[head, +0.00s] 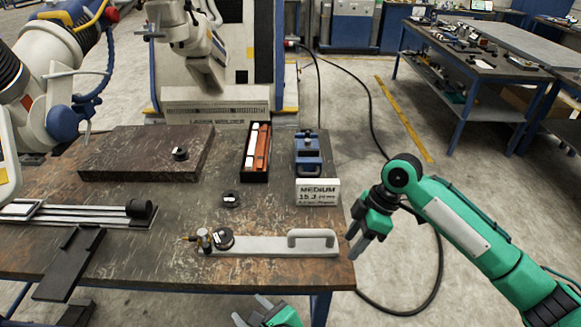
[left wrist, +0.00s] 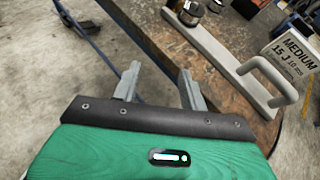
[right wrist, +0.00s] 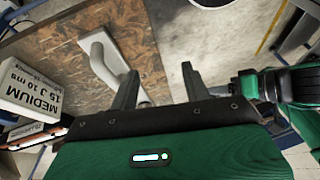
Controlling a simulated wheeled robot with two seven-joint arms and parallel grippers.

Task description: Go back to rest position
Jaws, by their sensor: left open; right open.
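My right gripper (head: 369,238) is open and empty, just off the table's right edge, beside the grey plate's end; its fingers also show apart in the right wrist view (right wrist: 160,88). My left gripper (head: 255,308) is low at the bottom of the head view, in front of the table's front edge. In the left wrist view its fingers (left wrist: 158,88) are apart with nothing between them. The grey plate with a handle (head: 270,245) lies along the table front, apart from both grippers. A round black gauge-like part with a brass fitting (head: 221,239) sits at its left end.
The worktable (head: 170,262) holds a dark slab (head: 125,155), a black box with red and white pieces (head: 257,150), a blue clamp-like device (head: 308,155), a "MEDIUM 15 J" sign (head: 318,192) and a rail (head: 70,212).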

